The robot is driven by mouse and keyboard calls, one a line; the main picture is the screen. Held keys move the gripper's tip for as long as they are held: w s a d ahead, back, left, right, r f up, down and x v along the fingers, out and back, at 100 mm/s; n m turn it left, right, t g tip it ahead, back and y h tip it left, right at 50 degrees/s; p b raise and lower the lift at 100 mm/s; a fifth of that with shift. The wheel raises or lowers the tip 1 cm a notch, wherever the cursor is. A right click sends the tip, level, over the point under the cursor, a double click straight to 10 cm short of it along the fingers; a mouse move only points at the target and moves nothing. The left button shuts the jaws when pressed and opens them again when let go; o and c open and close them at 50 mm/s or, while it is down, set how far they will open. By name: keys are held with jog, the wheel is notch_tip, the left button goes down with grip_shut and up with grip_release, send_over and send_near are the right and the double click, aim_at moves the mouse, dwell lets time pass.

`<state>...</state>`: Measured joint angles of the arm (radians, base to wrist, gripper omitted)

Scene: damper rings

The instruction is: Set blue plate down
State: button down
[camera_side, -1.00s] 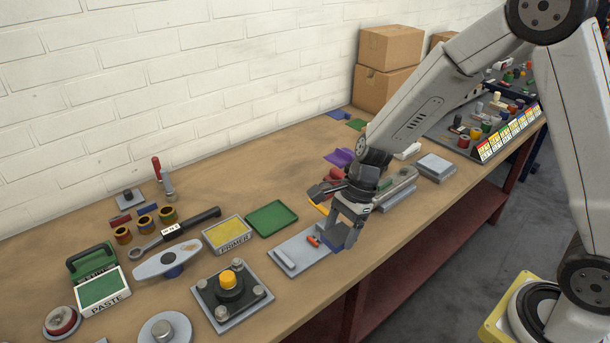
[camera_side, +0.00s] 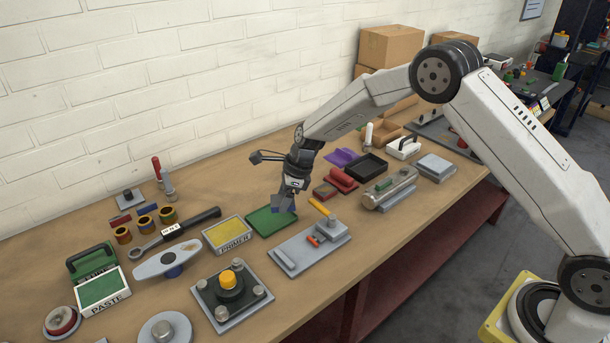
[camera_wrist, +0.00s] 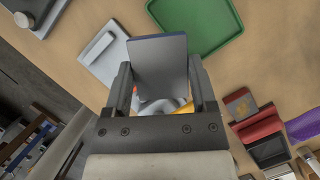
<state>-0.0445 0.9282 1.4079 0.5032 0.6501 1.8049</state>
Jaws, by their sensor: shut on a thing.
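My gripper (camera_side: 291,192) is shut on the blue plate (camera_side: 283,203). In the side view the plate hangs below the fingers, in front of the green tray (camera_side: 262,222), and looks a little above it. The exact gap cannot be told. In the wrist view the blue plate (camera_wrist: 158,66) shows a grey face with a blue edge between my gripper's fingers (camera_wrist: 160,88). The green tray (camera_wrist: 200,22) lies beyond it at the upper right there and looks empty.
The grey clamp fixture (camera_side: 290,262) with an orange piece and a yellow handle stands right of the tray. The primer pad (camera_side: 227,234) is close on its left. A red block (camera_side: 342,180) and a black tray (camera_side: 366,167) lie farther right.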

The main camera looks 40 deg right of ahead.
jog(key=shift+w+f+m+t, duration=0.15)
jog(key=shift+w+f+m, duration=0.2)
jog(key=shift+w, duration=0.65)
jog(key=shift+w+f+m+t, duration=0.25)
jog(key=shift+w+m, duration=0.2)
jog(key=shift+w, duration=0.6)
jog(key=shift+w+f+m+t, duration=0.1)
jog(key=shift+w+f+m, duration=0.3)
jog(key=shift+w, duration=0.6)
jog(key=shift+f, duration=0.15)
send_over(269, 219)
jog(key=shift+s+d+f, duration=0.1)
jog(key=shift+d+f, duration=0.05)
jog(key=shift+f, duration=0.6)
jog(key=shift+s+d+f, duration=0.1)
jog(key=shift+d+f, duration=0.05)
jog(key=shift+f, duration=0.65)
jog(key=shift+s+d+f, duration=0.1)
jog(key=shift+d+f, duration=0.05)
jog(key=shift+f, duration=0.6)
jog(key=shift+f, duration=0.2)
jog(key=shift+f, duration=0.5)
jog(key=shift+f, duration=0.3)
grip_release()
jog(key=shift+f, duration=0.1)
